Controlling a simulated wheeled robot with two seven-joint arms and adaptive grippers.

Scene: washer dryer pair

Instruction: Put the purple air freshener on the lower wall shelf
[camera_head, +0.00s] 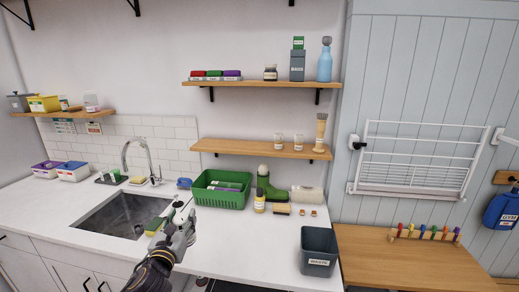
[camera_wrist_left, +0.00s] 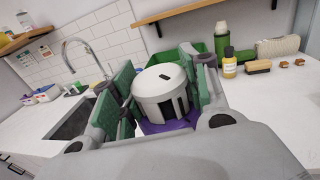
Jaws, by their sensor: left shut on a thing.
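The air freshener (camera_wrist_left: 160,92), with a round white slotted top and a purple lower part, is between the fingers of my left gripper (camera_wrist_left: 163,85) in the left wrist view. The gripper is shut on it. In the head view my left gripper (camera_head: 180,222) is over the counter, just right of the sink, and I cannot make out the air freshener there. The lower wall shelf (camera_head: 245,148) is a wooden board further back and higher, above the green basket. It holds two small jars (camera_head: 288,142) and a tall brush-like item (camera_head: 321,131) at its right end. My right gripper is not in view.
The upper shelf (camera_head: 262,84) hangs above with boxes and bottles. The lower shelf's left and middle are bare.

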